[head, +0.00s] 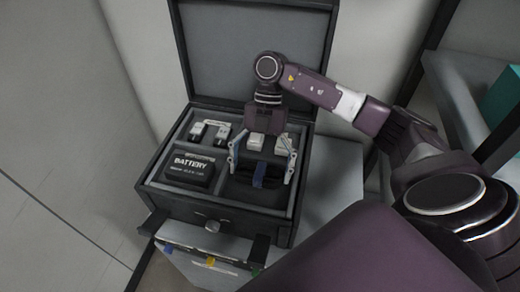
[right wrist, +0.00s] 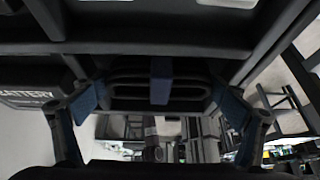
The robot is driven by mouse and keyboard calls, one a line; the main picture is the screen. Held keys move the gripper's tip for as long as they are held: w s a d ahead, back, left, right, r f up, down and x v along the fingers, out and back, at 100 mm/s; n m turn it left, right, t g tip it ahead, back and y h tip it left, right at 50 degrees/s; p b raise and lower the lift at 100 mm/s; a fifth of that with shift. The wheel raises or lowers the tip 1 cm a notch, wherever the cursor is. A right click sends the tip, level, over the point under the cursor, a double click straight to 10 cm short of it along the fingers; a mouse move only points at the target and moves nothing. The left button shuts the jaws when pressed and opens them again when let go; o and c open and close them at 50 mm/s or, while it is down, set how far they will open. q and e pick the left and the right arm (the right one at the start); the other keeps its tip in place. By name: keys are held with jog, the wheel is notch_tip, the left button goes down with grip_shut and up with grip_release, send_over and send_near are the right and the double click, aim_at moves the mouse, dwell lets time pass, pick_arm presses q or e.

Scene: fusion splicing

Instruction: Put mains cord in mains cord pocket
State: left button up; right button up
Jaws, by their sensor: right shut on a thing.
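The mains cord (head: 258,176) is a black coil with a blue strap round its middle. My right gripper (head: 262,172) reaches down from above with one finger on each side of the coil and is shut on it. The cord is at the front right compartment of the open case (head: 165,205); I cannot tell whether it touches the floor there. In the right wrist view the coil (right wrist: 128,86) and its strap lie between the two blue-padded fingertips (right wrist: 161,102). My left gripper is not in view.
A black battery (head: 190,171) fills the front left compartment beside the cord. Small white-and-dark items (head: 210,131) sit in the back compartments. The case lid (head: 258,50) stands open behind. A front drawer (head: 205,243) is pulled out below. A grey surface (head: 335,180) lies to the right.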

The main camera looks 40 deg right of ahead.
aim_at(260, 167)
jog(key=shift+f, duration=0.25)
jog(key=o, duration=1.2)
jog(key=shift+r, duration=0.15)
jog(key=shift+w+d+r, duration=0.2)
jog(key=shift+w+r, duration=0.05)
jog(key=shift+r, duration=0.05)
jog(key=b+v, duration=0.2)
jog(key=v, duration=0.4)
jog(key=shift+w+d+r, duration=0.1)
jog(key=shift+r, duration=0.1)
jog(key=v, duration=0.3)
jog(key=shift+r+p, duration=0.2)
jog(key=shift+p, duration=0.1)
jog(key=shift+w+d+r, duration=0.2)
jog(key=shift+d+r, duration=0.05)
jog(key=shift+r, duration=0.3)
